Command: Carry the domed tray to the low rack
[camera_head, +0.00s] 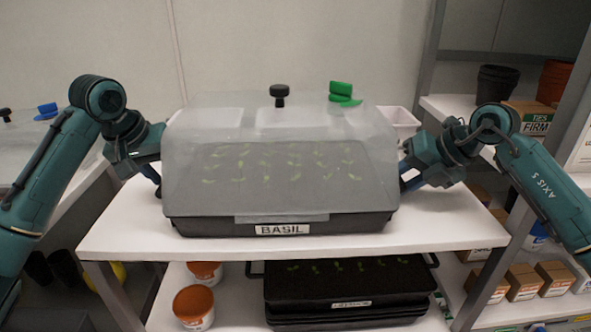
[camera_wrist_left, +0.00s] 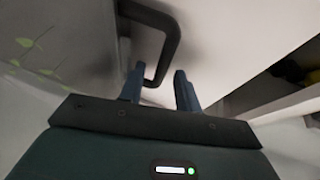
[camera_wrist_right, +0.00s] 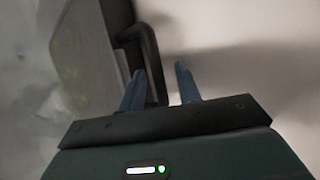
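The domed tray, a black tray (camera_head: 340,224) labelled BASIL under a clear fogged dome (camera_head: 280,150), sits level on a white top shelf (camera_head: 140,232). Seedlings show through the dome, which has a black knob and a green vent cap on top. My left gripper (camera_head: 156,182) is at the tray's left end; in the left wrist view its open fingers (camera_wrist_left: 160,82) have the black handle (camera_wrist_left: 168,45) between them. My right gripper (camera_head: 404,178) is at the right end; in the right wrist view its fingers (camera_wrist_right: 160,85) are open, with the handle (camera_wrist_right: 148,50) near the left finger. Contact is unclear.
A lower shelf (camera_head: 235,315) beneath holds a black seedling tray (camera_head: 350,300) and orange-lidded tubs (camera_head: 194,305). Shelving (camera_head: 455,105) with pots and boxes stands at right. Another domed tray (camera_head: 28,140) with a blue cap is at left. Which is the low rack is unclear.

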